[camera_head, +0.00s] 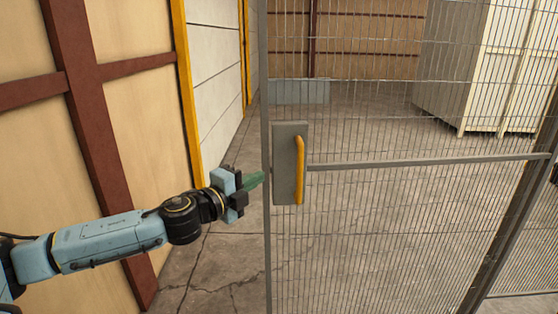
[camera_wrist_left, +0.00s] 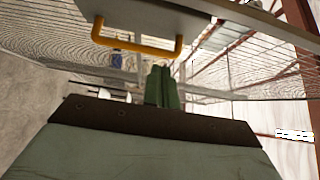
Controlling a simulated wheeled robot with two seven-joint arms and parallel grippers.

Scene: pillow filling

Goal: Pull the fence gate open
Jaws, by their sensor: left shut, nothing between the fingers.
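The wire-mesh fence gate (camera_head: 267,240) stands upright in a grey frame in the head view. A grey plate (camera_head: 283,190) near its left edge carries a yellow bar handle (camera_head: 299,170). My left gripper (camera_head: 260,177) reaches in from the left, its green fingers shut and empty. The fingertips end by the gate's left edge, left of the plate; I cannot tell whether they touch. In the left wrist view, the shut green fingers (camera_wrist_left: 162,87) point toward the gate, and the yellow handle (camera_wrist_left: 140,50) lies above them, not between them. My right gripper is not in view.
A beige wall with brown beams (camera_head: 75,120) and a yellow post (camera_head: 185,90) stands on the left. Large pale crates (camera_head: 490,70) stand behind the mesh at the right. Cracked concrete floor (camera_head: 215,265) lies clear between the wall and the gate's left edge.

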